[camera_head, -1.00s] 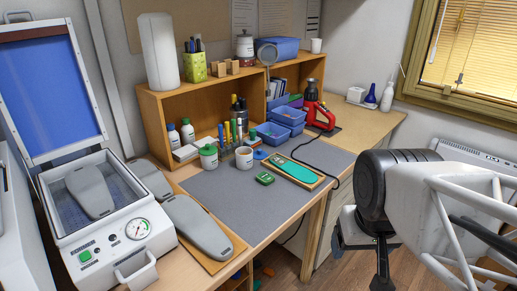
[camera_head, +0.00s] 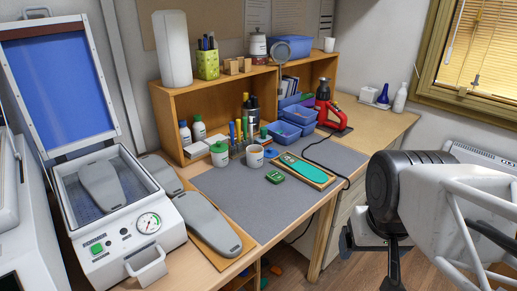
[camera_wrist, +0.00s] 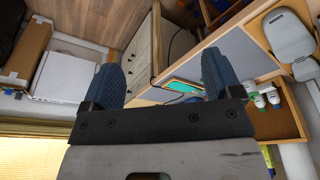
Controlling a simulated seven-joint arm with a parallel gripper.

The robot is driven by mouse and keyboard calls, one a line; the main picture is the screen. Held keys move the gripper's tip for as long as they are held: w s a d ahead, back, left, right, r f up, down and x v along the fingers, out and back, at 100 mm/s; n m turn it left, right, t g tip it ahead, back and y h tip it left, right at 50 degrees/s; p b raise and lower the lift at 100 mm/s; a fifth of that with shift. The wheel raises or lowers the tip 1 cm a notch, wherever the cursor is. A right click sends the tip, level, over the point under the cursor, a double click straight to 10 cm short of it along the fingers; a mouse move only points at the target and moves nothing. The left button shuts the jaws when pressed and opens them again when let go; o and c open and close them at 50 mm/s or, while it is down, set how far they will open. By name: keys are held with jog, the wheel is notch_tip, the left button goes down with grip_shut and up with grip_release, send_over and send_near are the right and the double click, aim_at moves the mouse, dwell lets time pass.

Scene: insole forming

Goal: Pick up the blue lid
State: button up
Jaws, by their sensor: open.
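The blue lid (camera_head: 271,154) is a small, flat, round blue piece on the grey mat (camera_head: 240,199), just right of the white mug (camera_head: 254,157). It lies behind the small green device (camera_head: 275,176) and the board with the teal insole (camera_head: 305,168). My gripper (camera_head: 370,255) hangs off the desk at the lower right in the head view, well apart from the lid. In the wrist view my gripper (camera_wrist: 160,80) has its two blue fingers spread wide with nothing between them. I cannot make out the lid in the wrist view.
A green-lidded jar (camera_head: 219,154) stands left of the mug, with pens and tools behind. Blue bins (camera_head: 285,132) and a red tool (camera_head: 332,116) stand at the back right. The vacuum former (camera_head: 127,225) fills the left. The mat's front is clear.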

jog(key=shift+o, duration=0.3)
jog(key=w+a+r+m, duration=0.2)
jog(key=w+m, duration=0.1)
jog(key=w, duration=0.9)
jog(key=w+a+r+m+g+y, duration=0.1)
jog(key=w+a+m, duration=0.15)
jog(key=w, duration=0.85)
jog(key=w+a+r+m, duration=0.1)
jog(key=w+r+m, duration=0.15)
jog(key=w, duration=0.95)
jog(key=w+a+f+m, duration=0.3)
jog(key=w+f, duration=0.3)
jog(key=w, duration=0.4)
jog(key=w+a+f+m+g, duration=0.1)
jog(key=w+a+f+m, duration=0.2)
jog(key=w+f, duration=0.3)
jog(key=w+a+f+m+y, duration=0.1)
jog(key=w+a+f+m, duration=0.2)
jog(key=w+f, duration=0.4)
jog(key=shift+w+a+m+g, duration=0.1)
jog(key=shift+w+a+m, duration=0.1)
jog(key=shift+w, duration=1.35)
jog(key=shift+w+a+m+g, duration=0.1)
jog(key=shift+w+a, duration=0.05)
jog(key=shift+w, duration=1.35)
jog(key=shift+w+a+m+g, duration=0.1)
jog(key=shift+w+a, duration=0.1)
jog(key=shift+w, duration=1.35)
